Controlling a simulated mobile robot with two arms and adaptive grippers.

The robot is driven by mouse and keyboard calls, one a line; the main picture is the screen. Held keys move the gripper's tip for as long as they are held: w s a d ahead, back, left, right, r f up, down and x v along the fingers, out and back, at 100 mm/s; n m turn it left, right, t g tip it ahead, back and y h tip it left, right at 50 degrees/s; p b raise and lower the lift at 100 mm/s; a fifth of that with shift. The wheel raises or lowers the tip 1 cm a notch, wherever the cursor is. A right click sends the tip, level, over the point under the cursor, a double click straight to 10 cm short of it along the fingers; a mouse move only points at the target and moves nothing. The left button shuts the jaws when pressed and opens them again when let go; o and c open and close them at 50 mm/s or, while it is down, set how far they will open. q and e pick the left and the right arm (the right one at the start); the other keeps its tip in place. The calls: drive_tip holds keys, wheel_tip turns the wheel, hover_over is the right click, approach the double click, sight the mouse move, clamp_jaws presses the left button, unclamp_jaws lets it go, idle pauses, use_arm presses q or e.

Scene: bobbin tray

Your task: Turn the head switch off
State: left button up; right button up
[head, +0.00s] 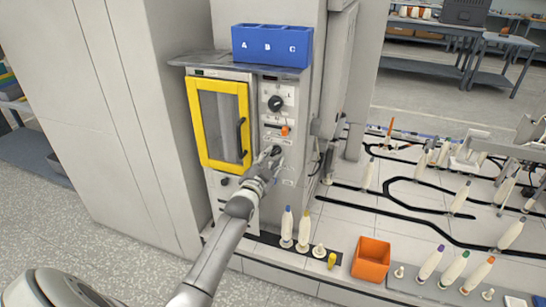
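The machine's control panel (287,118) stands right of a yellow-framed door (218,125). It carries a black rotary knob (275,103) at the top and a small orange part (285,131) below it. My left gripper (273,153) is at the lower panel, below the orange part, in front of a dark knob-like part. Its fingers are too small to tell whether they are open, shut or touching that part. I cannot read the labels, so I cannot tell which control is the head switch or its setting. My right gripper is not in view.
A blue bin marked A, B, C (271,45) sits on the shelf above the machine. An orange box (371,259) and several bobbins stand on the low white platform (345,203) at right. Grey cabinets (120,110) rise at left. Open floor (110,235) lies in front.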

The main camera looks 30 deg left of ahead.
use_arm(q)
drive_tip(key=shift+x, duration=1.25)
clamp_jaws()
